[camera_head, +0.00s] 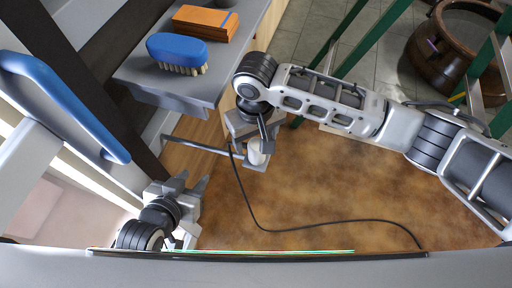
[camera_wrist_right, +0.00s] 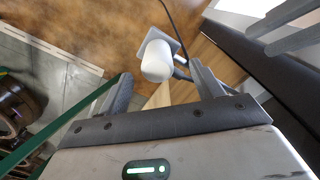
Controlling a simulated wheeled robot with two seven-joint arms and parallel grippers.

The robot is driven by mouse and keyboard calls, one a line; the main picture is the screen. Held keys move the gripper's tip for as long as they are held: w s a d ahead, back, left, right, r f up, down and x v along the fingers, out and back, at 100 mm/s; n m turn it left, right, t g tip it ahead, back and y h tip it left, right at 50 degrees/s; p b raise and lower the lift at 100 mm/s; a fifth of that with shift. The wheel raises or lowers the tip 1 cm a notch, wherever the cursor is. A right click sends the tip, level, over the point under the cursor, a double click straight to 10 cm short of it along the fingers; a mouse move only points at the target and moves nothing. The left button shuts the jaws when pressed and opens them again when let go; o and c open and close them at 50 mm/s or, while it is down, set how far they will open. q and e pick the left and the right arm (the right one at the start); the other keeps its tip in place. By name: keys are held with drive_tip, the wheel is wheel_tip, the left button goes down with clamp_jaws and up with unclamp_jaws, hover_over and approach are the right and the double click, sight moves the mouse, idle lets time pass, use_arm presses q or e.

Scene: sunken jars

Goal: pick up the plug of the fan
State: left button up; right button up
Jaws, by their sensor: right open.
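A white rounded piece (camera_head: 256,151), seemingly the plug, sits against a small grey plate below my right gripper. In the right wrist view the white piece (camera_wrist_right: 158,62) shows ahead of the fingers, with the grey plate (camera_wrist_right: 161,38) behind it. A black cord (camera_head: 249,208) runs from beside it across the brown floor. My right gripper (camera_wrist_right: 163,88) is open, its fingers to either side of the line to the white piece; I see no contact. My left gripper (camera_head: 192,186) is open and empty at the lower left. The fan itself is not recognisable.
A thin grey bar (camera_head: 195,146) reaches toward the plate. A grey shelf (camera_head: 185,82) above holds a blue brush (camera_head: 177,51) and an orange block (camera_head: 206,22). A blue handle (camera_head: 65,100) is at left. A brown jar (camera_head: 440,60) and green bars (camera_head: 385,35) stand upper right.

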sight(257, 143)
drive_tip(key=shift+w+d+f, duration=0.1)
drive_tip(key=shift+w+f, duration=0.05)
drive_tip(key=shift+f, duration=1.35)
drive_tip(key=shift+w+f, duration=0.1)
drive_tip(key=shift+f, duration=1.35)
drive_tip(key=c, duration=1.2)
